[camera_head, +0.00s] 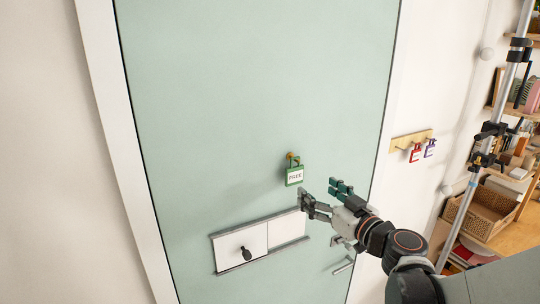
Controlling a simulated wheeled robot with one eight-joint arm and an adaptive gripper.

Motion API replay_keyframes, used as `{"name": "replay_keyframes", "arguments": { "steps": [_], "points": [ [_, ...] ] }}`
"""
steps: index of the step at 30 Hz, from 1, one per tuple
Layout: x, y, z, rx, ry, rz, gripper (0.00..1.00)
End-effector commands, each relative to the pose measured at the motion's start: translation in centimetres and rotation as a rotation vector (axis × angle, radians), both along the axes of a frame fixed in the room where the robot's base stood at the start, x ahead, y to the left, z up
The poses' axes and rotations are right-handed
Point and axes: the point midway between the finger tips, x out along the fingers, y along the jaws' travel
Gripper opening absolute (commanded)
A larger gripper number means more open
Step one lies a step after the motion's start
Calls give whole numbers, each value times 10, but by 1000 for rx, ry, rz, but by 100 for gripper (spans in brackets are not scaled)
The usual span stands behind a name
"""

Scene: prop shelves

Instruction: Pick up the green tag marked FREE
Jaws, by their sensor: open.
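The green tag marked FREE (295,176) hangs from a small brown knob (292,157) on the pale green door (250,80). It has a green frame around a white label. My gripper (321,191) is open and empty, just below and to the right of the tag in the picture. Its fingers point left toward the door. No contact with the tag shows, and the exact distance between them in depth cannot be told.
A white sliding panel (236,248) with a black knob (246,254) sits on the door below the tag. A door handle (344,264) is under my arm. Shelves with a basket (480,212) stand far right.

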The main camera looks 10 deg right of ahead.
Motion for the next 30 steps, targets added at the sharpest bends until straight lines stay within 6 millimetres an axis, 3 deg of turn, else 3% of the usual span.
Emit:
{"name": "replay_keyframes", "arguments": {
  "steps": [5,15,30],
  "points": [
    [7,-5,11,9,-22,-14,73],
    [64,14,10,10,-22,-13,73],
    [108,25,7,10,-22,-14,73]
  ]
}}
